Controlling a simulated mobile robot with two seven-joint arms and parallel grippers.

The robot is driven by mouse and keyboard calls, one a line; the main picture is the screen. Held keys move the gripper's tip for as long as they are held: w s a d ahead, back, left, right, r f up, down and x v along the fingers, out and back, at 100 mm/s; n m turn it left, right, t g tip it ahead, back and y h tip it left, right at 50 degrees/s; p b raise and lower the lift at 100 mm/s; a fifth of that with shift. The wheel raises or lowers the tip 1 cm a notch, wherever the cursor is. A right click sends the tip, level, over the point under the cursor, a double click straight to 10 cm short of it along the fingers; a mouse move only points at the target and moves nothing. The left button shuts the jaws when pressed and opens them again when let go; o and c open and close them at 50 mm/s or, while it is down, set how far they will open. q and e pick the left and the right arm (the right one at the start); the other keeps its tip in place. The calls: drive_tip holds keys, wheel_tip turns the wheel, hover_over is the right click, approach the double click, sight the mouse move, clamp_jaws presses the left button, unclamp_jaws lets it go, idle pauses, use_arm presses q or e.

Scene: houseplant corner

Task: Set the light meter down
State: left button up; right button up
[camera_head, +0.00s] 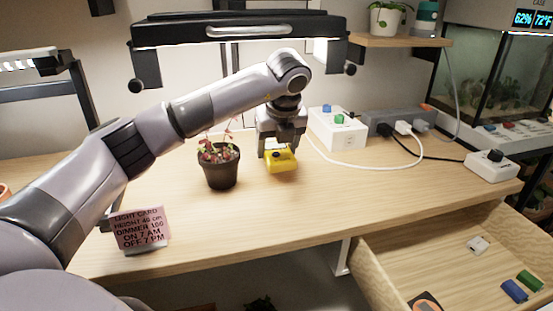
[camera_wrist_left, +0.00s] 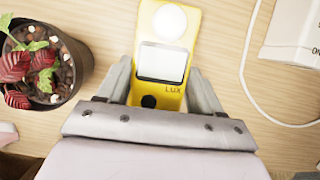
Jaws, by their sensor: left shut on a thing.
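The yellow light meter (camera_head: 281,162) is at my left gripper (camera_head: 276,146), just right of the potted plant on the wooden bench (camera_head: 250,220). In the left wrist view the light meter (camera_wrist_left: 167,62) shows its white dome, grey screen and LUX label. The fingers of my left gripper (camera_wrist_left: 165,85) are shut on its lower part, one on each side. It is at or very near the bench top; I cannot tell whether it touches. My right gripper is not in view.
A dark pot with a red-leaved plant (camera_head: 219,165) stands close left. A white box with colored knobs (camera_head: 338,128) and its white cable (camera_head: 400,167) lie right. A pink light card (camera_head: 141,229) stands in front. An open drawer (camera_head: 450,270) is lower right.

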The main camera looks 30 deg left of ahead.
sight(278, 151)
use_arm(q)
wheel_tip(278, 151, down, 3)
drive_tip(key=shift+r, duration=0.1)
drive_tip(key=shift+f, duration=0.4)
drive_tip(key=shift+f+b, duration=0.1)
drive_tip(key=shift+b, duration=0.25)
drive_tip(key=o, duration=1.2)
drive_tip(key=shift+c, duration=0.2)
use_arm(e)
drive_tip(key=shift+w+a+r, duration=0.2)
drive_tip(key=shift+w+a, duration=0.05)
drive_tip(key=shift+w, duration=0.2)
